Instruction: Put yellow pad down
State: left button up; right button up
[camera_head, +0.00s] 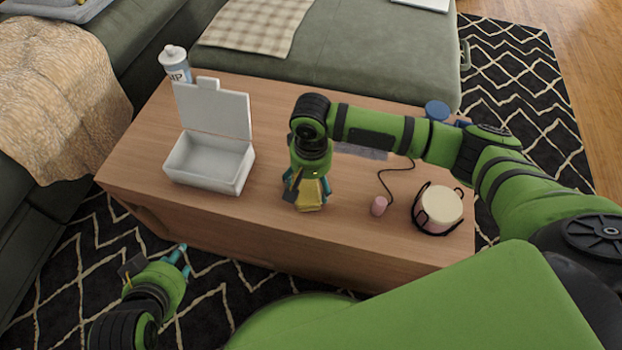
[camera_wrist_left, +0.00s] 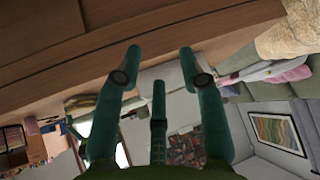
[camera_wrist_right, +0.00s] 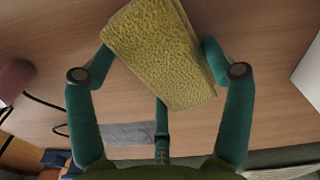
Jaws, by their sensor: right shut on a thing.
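The yellow pad (camera_head: 308,196) is a rough, spongy block. In the head view it is at the table's middle, under my right gripper (camera_head: 306,186). In the right wrist view the yellow pad (camera_wrist_right: 160,50) sits tilted between the teal fingers, and my right gripper (camera_wrist_right: 160,65) is shut on it. I cannot tell whether the pad touches the table (camera_head: 330,240). My left gripper (camera_head: 182,258) is off the table's front left, low and empty. In the left wrist view its fingers (camera_wrist_left: 160,55) are spread apart with nothing between them.
An open white box (camera_head: 208,165) with its lid up stands left on the table, a bottle (camera_head: 173,63) behind it. A pink cylinder (camera_head: 379,206) with a dark cord and a round cream-topped item in a black holder (camera_head: 440,204) stand right. Bare wood lies between box and pad.

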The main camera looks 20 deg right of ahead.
jog(key=shift+f, duration=0.1)
jog(key=o, duration=0.9)
pick_arm(q)
jog(key=shift+s+a+f, duration=0.1)
jog(key=shift+s+f, duration=0.1)
jog(key=shift+s, duration=0.05)
pick_arm(e)
jog(key=shift+r, duration=0.35)
notch_tip(320, 180, up, 2)
jog(key=shift+r+p, duration=0.1)
jog(key=shift+p, duration=0.5)
pick_arm(q)
jog(key=s+a+f+g+y, duration=0.1)
jog(key=s+a+f+g, duration=0.1)
jog(key=s+f+g, duration=0.3)
pick_arm(e)
notch_tip(320, 180, up, 2)
jog(key=shift+p, duration=0.45)
pick_arm(q)
notch_tip(320, 180, down, 7)
jog(key=s+p, duration=0.1)
jog(key=p, duration=0.1)
jog(key=shift+p, duration=0.35)
pick_arm(e)
notch_tip(320, 180, up, 7)
jog(key=shift+r, duration=0.2)
